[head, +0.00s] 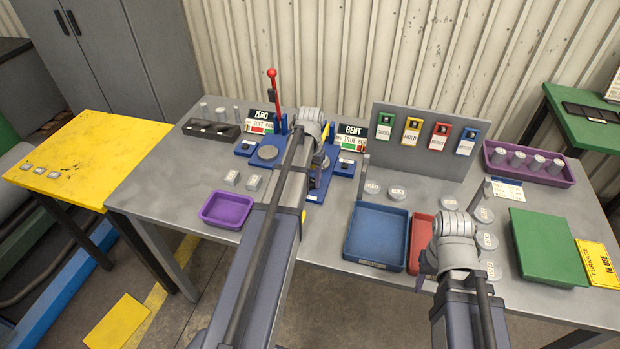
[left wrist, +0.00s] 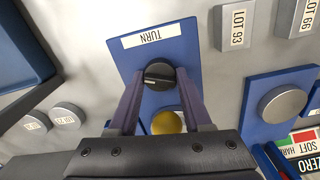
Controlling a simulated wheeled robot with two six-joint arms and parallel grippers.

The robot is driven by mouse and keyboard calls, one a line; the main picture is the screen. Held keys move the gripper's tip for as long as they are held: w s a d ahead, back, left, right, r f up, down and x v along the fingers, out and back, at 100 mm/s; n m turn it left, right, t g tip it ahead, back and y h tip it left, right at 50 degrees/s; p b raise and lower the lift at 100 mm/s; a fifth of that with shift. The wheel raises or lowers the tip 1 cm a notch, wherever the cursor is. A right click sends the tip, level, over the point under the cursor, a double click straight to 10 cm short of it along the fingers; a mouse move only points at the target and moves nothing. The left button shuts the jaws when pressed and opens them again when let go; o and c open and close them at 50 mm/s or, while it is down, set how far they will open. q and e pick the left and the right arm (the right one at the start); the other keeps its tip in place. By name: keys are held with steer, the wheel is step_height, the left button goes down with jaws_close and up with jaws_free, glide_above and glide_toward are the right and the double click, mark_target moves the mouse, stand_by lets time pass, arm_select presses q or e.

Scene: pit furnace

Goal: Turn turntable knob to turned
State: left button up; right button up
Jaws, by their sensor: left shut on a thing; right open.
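The turntable knob (left wrist: 158,75) is a round black knob with a raised grip bar and a small pale mark, on a blue plate labelled TURN (left wrist: 150,36). In the left wrist view the two fingers of my left gripper (left wrist: 160,82) stand on either side of the knob, shut on it. In the head view my left gripper (head: 318,168) is over the blue fixture, and my arm hides the knob. My right gripper (head: 427,266) is open, low beside the red tray (head: 421,232), and partly hidden by its own wrist.
A yellow domed button (left wrist: 167,122) lies close to the knob, between my left fingers. A red-knobbed lever (head: 273,85) stands behind. A purple tray (head: 227,209), a blue tray (head: 376,236) and a green box (head: 545,247) occupy the bench. Bare bench lies at the left (head: 165,185).

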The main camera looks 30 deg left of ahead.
mark_target(310, 178)
arm_select(q)
jaws_close()
steer(key=shift+m, duration=0.8)
steer(key=o, duration=0.9)
jaws_free()
steer(key=shift+r, duration=0.1)
step_height(310, 178, up, 8)
steer(key=p, duration=0.8)
steer(key=shift+f, duration=0.2)
